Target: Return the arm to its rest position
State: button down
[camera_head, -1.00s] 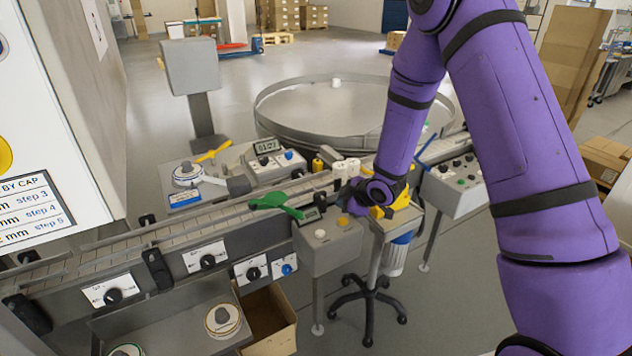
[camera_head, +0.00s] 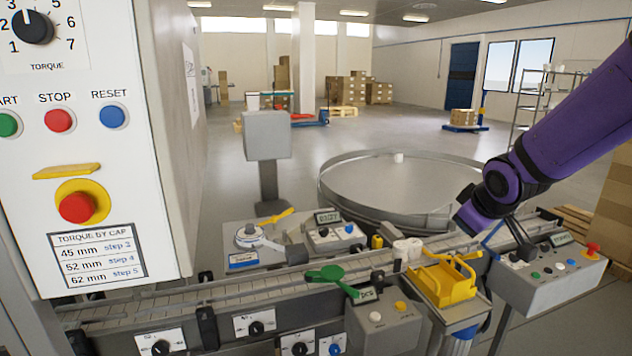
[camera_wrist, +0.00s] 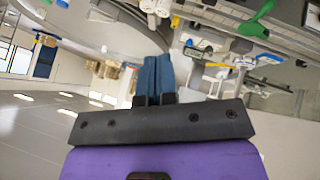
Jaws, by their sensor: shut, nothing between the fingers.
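My purple arm (camera_head: 568,125) comes in from the right edge of the head view. Its wrist is above the right part of the conveyor, to the right of and above the yellow holder (camera_head: 443,283). The wrist view is tilted, with the conveyor and a green tool (camera_wrist: 256,22) at the upper right.
A control box with a red button (camera_head: 552,272) is at the right. A white torque panel (camera_head: 100,180) fills the left. Open floor lies behind.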

jog(key=s+r+m+g, duration=0.1)
jog(key=s+r+m, duration=0.2)
jog(key=s, duration=1)
jog(key=s+r+m+g, duration=0.1)
jog(key=s+r+m, duration=0.3)
jog(key=s, duration=0.9)
notch_tip(320, 180, up, 3)
jog(key=shift+s+a+r, duration=0.1)
jog(key=shift+s+a, duration=0.05)
jog(key=shift+a, duration=0.05)
